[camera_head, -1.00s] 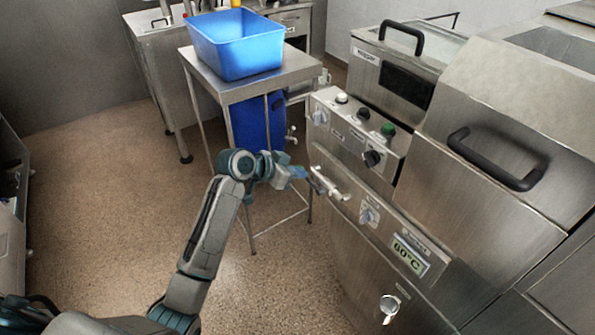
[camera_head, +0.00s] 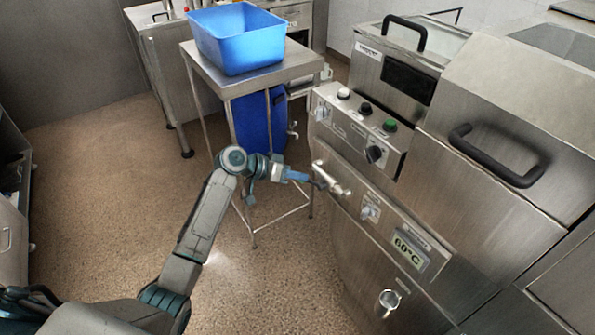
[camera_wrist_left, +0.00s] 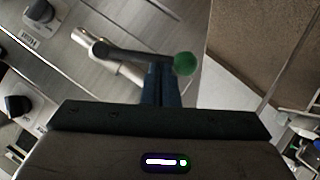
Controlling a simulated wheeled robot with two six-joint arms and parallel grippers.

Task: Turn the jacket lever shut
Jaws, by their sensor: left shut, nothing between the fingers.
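The jacket lever (camera_wrist_left: 135,55) is a dark bar with a green ball knob (camera_wrist_left: 185,63) at its end. It sits on a short steel valve pipe (camera_wrist_left: 95,50), which sticks out of the machine front in the head view (camera_head: 334,180). My left gripper (camera_head: 314,183) is shut and empty at the lever. In the left wrist view its closed fingertips (camera_wrist_left: 158,72) are right by the bar, just short of the knob; I cannot tell if they touch. In the head view the lever is small and partly lost against the gripper. My right gripper is not in view.
A control panel (camera_head: 352,128) with knobs is above the valve, and a 60°C display (camera_head: 409,249) is to its lower right. A steel table (camera_head: 245,85) with a blue bin (camera_head: 237,40) stands behind the arm. The floor (camera_head: 110,180) to the left is clear.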

